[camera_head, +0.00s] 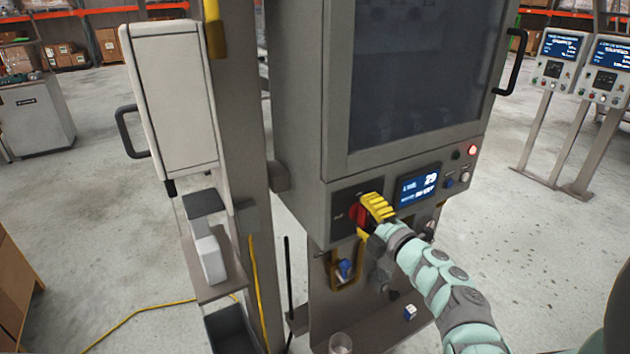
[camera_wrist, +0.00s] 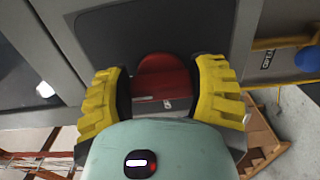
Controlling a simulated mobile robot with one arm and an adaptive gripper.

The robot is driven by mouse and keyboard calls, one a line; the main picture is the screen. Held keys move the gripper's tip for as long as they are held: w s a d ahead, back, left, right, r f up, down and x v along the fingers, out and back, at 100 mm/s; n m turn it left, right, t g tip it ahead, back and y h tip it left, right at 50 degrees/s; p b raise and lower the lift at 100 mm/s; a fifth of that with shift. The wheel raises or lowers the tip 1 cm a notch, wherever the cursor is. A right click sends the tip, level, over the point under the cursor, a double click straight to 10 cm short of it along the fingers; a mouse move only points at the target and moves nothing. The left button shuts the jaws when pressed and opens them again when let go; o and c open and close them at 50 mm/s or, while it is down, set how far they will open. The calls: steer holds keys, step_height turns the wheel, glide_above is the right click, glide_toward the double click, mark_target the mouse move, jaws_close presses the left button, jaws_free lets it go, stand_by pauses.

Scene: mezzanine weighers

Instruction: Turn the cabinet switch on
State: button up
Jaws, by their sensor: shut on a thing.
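The cabinet (camera_head: 300,110) is a tall grey unit with a dark window. Its switch (camera_head: 357,215) is a red knob on a dark plate on the lower front panel, left of a blue display (camera_head: 418,187). My gripper (camera_head: 370,212), with yellow ribbed fingers, is at the switch. In the wrist view the red switch (camera_wrist: 165,78) sits between the two yellow fingers of my gripper (camera_wrist: 163,95), which are shut on it from both sides. The fingers cover part of the switch and its plate labels in the head view.
A lit red button (camera_head: 472,150) is at the panel's right. A yellow-edged holder with a blue item (camera_head: 345,270) hangs below the switch. A grey post (camera_head: 240,120) stands to the left. Two display stands (camera_head: 556,70) are at the right. Open floor lies between.

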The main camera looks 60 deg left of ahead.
steer(key=o, duration=1.2)
steer(key=s+d, duration=0.1)
steer(key=d, duration=1.1)
